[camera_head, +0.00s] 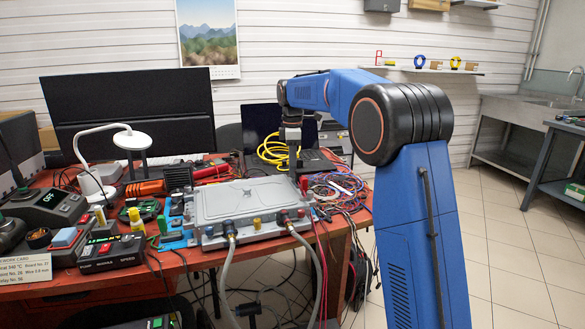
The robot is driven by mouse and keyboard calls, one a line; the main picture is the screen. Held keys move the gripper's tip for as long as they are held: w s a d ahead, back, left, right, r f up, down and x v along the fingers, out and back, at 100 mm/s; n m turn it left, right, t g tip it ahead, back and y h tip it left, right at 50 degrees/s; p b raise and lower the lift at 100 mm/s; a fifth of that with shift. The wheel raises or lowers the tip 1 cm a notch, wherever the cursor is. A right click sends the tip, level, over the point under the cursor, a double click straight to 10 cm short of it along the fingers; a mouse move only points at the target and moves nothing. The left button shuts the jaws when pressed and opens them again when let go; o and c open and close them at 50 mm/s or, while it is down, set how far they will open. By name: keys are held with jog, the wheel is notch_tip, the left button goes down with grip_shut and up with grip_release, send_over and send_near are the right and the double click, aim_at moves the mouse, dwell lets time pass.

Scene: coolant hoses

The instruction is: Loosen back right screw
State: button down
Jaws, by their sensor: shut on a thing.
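A grey metal box (240,198) with a ribbed lid lies on the red workbench. Two grey coolant hoses (223,275) run from fittings on its front side down past the table edge. My gripper (292,150) points straight down over the back right corner of the box. It is shut on a slim dark upright thing, probably a driver, whose lower end is near that corner. The back right screw is too small or hidden to make out, so contact cannot be told.
The red workbench (345,222) is crowded. Tangled coloured wires (338,188) lie right of the box, and a yellow cable coil (272,152) behind it. A laptop, black monitor (130,105) and white lamp (133,140) stand at the back. Several devices crowd the left. Free floor lies at right.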

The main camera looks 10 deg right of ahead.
jog(key=shift+n, duration=0.3)
jog(key=c, duration=1.7)
grip_release()
notch_tip(320, 180, up, 18)
jog(key=shift+f, duration=0.25)
